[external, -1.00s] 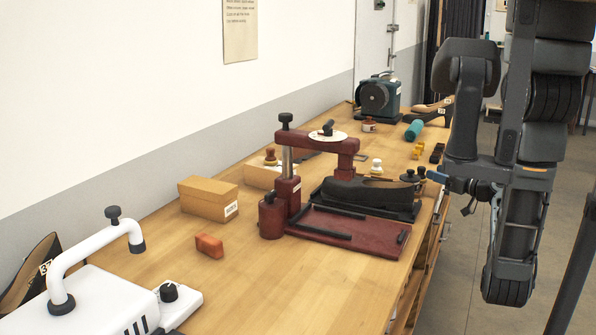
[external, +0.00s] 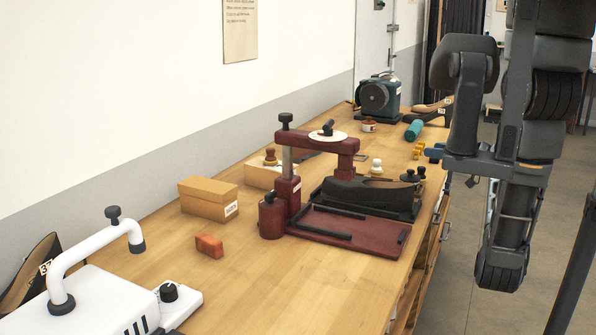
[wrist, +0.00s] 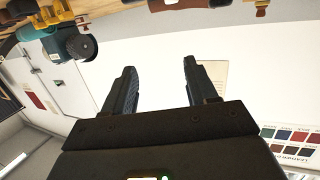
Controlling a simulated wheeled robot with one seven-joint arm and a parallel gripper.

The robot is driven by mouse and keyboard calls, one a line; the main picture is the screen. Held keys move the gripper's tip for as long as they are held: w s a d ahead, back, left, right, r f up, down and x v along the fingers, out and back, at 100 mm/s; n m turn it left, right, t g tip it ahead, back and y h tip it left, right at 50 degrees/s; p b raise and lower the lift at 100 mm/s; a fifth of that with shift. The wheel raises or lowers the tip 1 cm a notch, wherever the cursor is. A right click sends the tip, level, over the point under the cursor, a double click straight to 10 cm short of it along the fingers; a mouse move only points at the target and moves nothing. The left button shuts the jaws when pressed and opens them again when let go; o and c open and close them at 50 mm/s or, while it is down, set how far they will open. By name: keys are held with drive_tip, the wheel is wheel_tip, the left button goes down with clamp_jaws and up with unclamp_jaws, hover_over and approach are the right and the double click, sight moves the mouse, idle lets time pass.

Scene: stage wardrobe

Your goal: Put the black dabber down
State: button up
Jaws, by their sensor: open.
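Two small black knob-topped pieces stand close together on the bench, just right of the black shoe form; the nearer one (external: 408,176) looks like the black dabber, though I cannot tell it from its neighbour (external: 420,172) for sure. Both stand upright with nothing holding them. In the wrist view my gripper (wrist: 160,82) is open, with nothing between the fingers. No black dabber can be made out in the wrist view.
A dark red press (external: 360,235) with the black shoe form (external: 368,192) stands nearer on the bench. A pale-topped dabber (external: 376,167), a teal roll (external: 414,130) and a blue machine (external: 377,97) are around and behind.

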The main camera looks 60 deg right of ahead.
sight(423, 168)
drive_tip(key=f+g, duration=0.1)
drive_tip(key=d+f+g+y+p, duration=0.1)
drive_tip(key=f+g, duration=0.2)
drive_tip(key=g, duration=0.1)
drive_tip(key=shift+w+d+f+m+y+p, duration=0.25)
drive_tip(key=shift+d+f+m+y+p, duration=0.05)
drive_tip(key=shift+d+f+m+p, duration=0.1)
drive_tip(key=shift+p+x, duration=0.45)
drive_tip(key=shift+x, duration=3.45)
drive_tip(key=shift+c, duration=0.3)
drive_tip(key=shift+f, duration=0.1)
clamp_jaws()
